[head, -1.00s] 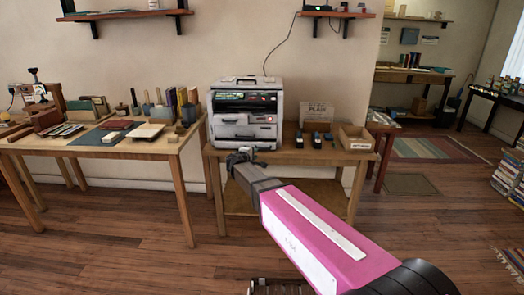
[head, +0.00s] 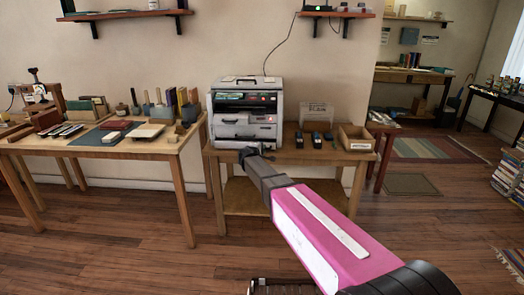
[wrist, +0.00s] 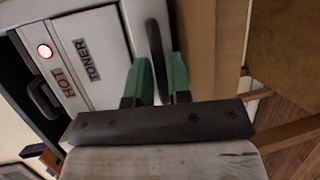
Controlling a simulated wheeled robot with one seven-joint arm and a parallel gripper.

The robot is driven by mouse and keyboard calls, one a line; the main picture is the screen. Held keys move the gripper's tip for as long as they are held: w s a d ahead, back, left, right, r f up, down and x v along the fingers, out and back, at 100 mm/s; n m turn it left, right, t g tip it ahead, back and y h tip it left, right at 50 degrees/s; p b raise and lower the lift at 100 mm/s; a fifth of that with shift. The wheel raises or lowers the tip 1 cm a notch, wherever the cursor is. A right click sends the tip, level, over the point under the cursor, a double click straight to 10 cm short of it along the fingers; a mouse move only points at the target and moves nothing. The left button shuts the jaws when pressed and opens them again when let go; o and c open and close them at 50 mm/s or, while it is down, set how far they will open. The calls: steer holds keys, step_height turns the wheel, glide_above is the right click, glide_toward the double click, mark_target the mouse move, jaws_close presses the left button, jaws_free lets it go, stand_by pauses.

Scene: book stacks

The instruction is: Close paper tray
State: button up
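The printer (head: 272,101) is a grey-white box with a dark upper front, standing on a wooden table. Its paper tray (head: 232,131) appears as the low white drawer at the front; how far out it is, I cannot tell. My gripper (head: 249,152) is just in front of and below this drawer. In the wrist view, my gripper's green fingers (wrist: 159,84) stand apart, with a dark bar (wrist: 155,48) running between them, perhaps the tray handle. Whether they touch it is unclear. The white panel with TONER and HOT labels (wrist: 82,62) lies left of the fingers.
Dark devices (head: 316,138) and an open cardboard box (head: 355,138) sit right of the printer. A work table with books and tools (head: 105,148) stands at the left. A lower shelf (head: 240,197) is under the printer. The wooden floor in front (head: 120,240) is clear.

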jaws_close()
steer(key=w, duration=0.4)
steer(key=shift+w, duration=0.15)
steer(key=shift+o, duration=1.3)
jaws_free()
